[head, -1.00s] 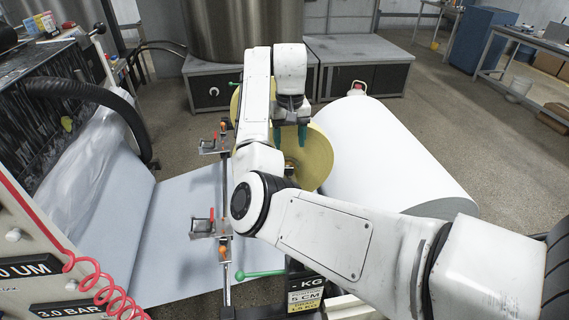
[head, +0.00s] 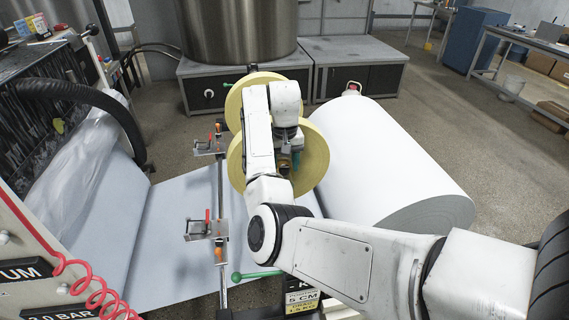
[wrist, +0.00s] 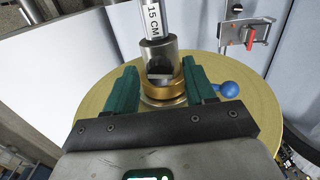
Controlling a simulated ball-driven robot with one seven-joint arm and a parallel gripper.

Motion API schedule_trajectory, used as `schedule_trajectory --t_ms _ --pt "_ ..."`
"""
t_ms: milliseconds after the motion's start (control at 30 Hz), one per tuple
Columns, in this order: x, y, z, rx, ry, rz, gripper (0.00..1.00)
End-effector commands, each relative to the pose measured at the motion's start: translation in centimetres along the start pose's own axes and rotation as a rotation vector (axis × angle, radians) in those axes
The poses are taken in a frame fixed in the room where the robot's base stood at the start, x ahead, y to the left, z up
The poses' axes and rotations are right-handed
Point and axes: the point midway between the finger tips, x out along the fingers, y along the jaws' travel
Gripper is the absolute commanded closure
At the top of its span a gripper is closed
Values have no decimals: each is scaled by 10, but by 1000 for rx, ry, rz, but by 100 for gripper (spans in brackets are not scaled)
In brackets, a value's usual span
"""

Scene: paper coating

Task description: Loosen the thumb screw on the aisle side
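In the wrist view, the green fingers of my gripper (wrist: 163,88) stand on either side of a brass ring-shaped piece (wrist: 162,90), apparently the thumb screw. I cannot tell whether they press on it. A dark steel collar (wrist: 159,56) and a shaft marked 15 CM (wrist: 153,18) rise beyond the ring. A yellow disc (wrist: 115,77) lies behind the fingers. A blue ball knob (wrist: 229,89) sits just right of the right finger. In the head view, my arm mostly hides the gripper and screw in front of the near yellow disc (head: 316,150).
A far yellow disc (head: 238,97) stands behind the near one. A large white paper roll (head: 385,155) lies close on the right. A rail with red-handled clamps (head: 207,229) and a green-handled lever (head: 258,275) are on the left. Open floor (head: 480,135) lies beyond the roll.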

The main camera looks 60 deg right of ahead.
Motion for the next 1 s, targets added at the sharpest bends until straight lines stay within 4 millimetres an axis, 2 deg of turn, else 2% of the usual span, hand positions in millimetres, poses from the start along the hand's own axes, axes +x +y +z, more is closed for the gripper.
schedule_trajectory --t_ms 67,500,767,1000 --pt "0 0 0 0 0 0 53" --pt "0 0 0 0 0 0 96" --pt "-2 0 0 -23 0 1 97" --pt "-4 1 0 -133 -1 3 97"
